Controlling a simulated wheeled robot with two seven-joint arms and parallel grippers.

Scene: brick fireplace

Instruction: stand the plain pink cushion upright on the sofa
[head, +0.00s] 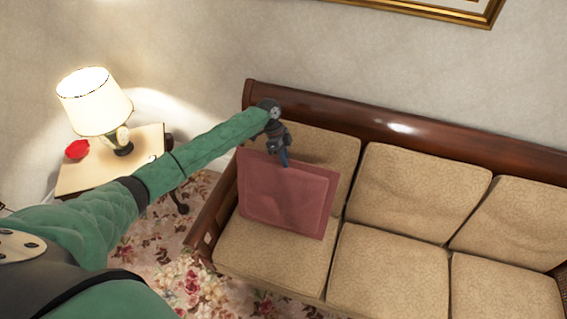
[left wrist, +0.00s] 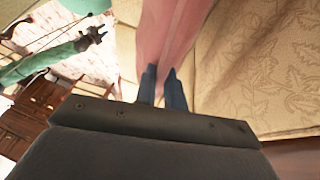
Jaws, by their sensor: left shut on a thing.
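The plain pink cushion (head: 287,200) is at the left end of the sofa (head: 390,265), its broad face toward the head camera. It stands roughly upright, in front of the left back cushion and over the left seat cushion. Whether its lower edge rests on the seat is unclear. My left gripper (head: 284,158) is shut on its top edge; the left wrist view shows the pink cushion (left wrist: 170,45) between the two fingers (left wrist: 162,88). My right gripper (left wrist: 97,34) shows small in the left wrist view, away from the cushion; its finger opening is unclear.
A side table (head: 90,180) with a lit lamp (head: 95,100) and a red object (head: 77,150) stands left of the sofa, close to my left arm. The sofa's wooden back rail (head: 400,128) runs behind. The middle and right seats are clear.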

